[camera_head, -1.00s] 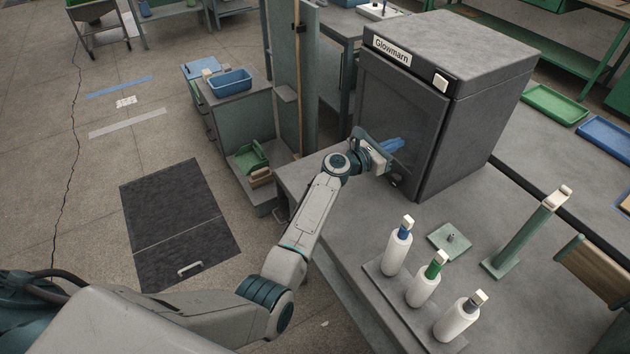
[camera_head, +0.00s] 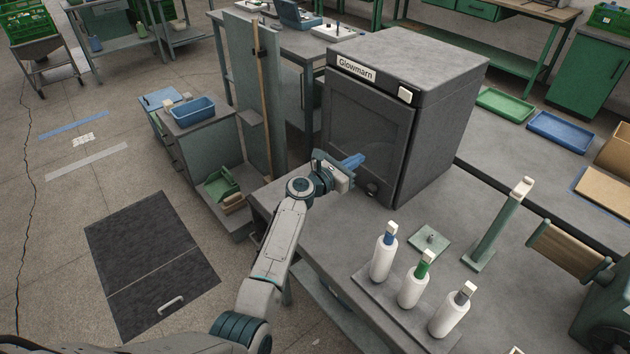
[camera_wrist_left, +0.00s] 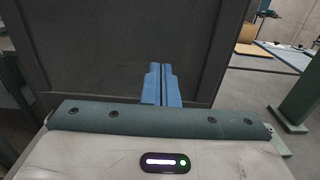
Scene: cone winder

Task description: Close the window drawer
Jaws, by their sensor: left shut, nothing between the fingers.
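The dark grey cabinet labelled Glowmarn (camera_head: 425,62) stands on the grey bench, and its framed front panel with a dark window (camera_head: 365,125) faces my left arm. The panel looks flush with the cabinet body; I cannot tell whether a small gap is left. My left gripper (camera_head: 352,161) has its blue fingers shut and empty, in front of the panel's lower part. In the left wrist view the blue fingers (camera_wrist_left: 161,85) point at the dark panel (camera_wrist_left: 120,45); contact cannot be told. A small dark knob (camera_head: 373,188) sits low on the front. My right gripper is not in view.
White bottles (camera_head: 383,258) stand on a grey tray at the front of the bench, right of my left arm. A green post (camera_head: 498,230) stands further right. A partition with a wooden strip (camera_head: 262,100) rises left of the cabinet.

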